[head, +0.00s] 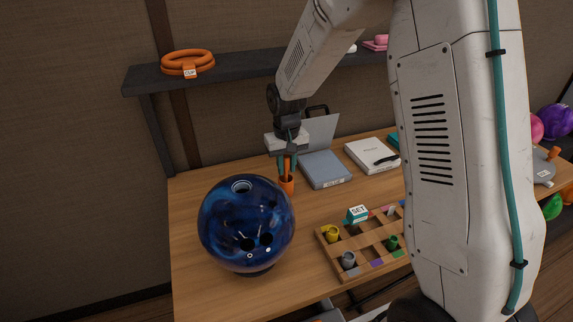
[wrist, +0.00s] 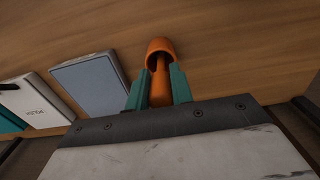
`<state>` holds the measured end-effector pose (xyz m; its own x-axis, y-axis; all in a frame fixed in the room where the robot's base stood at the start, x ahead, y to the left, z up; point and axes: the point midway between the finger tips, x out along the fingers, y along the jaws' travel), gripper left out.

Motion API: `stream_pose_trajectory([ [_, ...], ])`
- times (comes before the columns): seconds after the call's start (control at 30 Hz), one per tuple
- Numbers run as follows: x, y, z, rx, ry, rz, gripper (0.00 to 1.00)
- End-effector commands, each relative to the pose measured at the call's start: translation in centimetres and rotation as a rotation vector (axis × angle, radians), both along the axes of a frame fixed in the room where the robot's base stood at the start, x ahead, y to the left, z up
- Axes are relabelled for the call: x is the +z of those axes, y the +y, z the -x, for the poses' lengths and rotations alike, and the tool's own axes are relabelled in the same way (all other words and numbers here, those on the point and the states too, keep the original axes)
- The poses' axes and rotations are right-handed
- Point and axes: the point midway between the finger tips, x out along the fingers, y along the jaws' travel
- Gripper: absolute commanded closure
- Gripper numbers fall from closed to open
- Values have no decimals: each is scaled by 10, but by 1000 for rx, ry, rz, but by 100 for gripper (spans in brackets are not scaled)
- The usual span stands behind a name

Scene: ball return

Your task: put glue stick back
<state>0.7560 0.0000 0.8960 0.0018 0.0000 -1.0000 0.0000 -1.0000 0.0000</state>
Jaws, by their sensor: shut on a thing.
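In the wrist view, the fingers of my gripper (wrist: 157,78) stand on both sides of the stick. The stick's far end reaches the mouth of the orange cup (wrist: 158,45). The stick looks partly inside the cup, but I cannot tell how deep or whether it touches the bottom.
A blue bowling ball (head: 246,225) stands in front of the cup. A wooden tray (head: 335,262) with small coloured pieces lies to the right. A grey-blue box (head: 325,170) and a white box (head: 371,155) lie behind. A dark shelf (head: 235,69) hangs above.

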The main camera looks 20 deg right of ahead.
Motion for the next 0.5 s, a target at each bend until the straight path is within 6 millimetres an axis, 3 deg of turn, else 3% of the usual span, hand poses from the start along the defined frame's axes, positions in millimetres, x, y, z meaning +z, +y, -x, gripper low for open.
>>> stream_pose_trajectory([
  [0.03,-2,0,0,0,1,0,100],
  [0.07,-2,0,0,0,1,0,72],
  [0.1,-2,0,0,0,1,0,61],
  [0.13,-2,0,0,0,1,0,56],
  [0.5,5,0,0,0,-2,0,56],
])
